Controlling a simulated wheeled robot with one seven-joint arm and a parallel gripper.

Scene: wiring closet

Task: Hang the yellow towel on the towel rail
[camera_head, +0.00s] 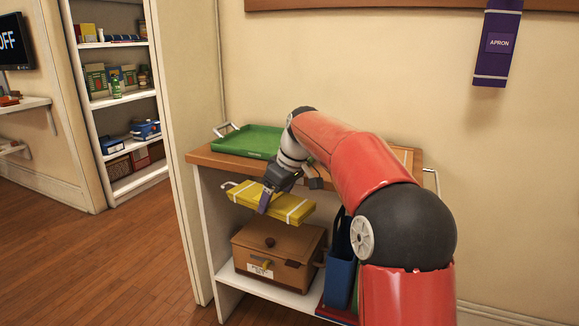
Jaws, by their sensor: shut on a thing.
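The yellow towel (291,207) is a flat folded bundle with white stripes. It is held in front of the cabinet's top, above the lower shelf. My gripper (266,202) is shut on the towel near its middle, with a finger reaching down over the near edge. My arm comes in from the right and hides part of the cabinet top. A thin metal bar end (229,185) shows at the towel's left, and another metal bar (433,181) is at the cabinet's right side. I cannot tell which of these is the towel rail.
The wood-topped cabinet (205,156) bears a green tray (246,140). A brown box (270,254) and a blue container (339,282) are on its lower shelf. Open floor (100,255) lies at left.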

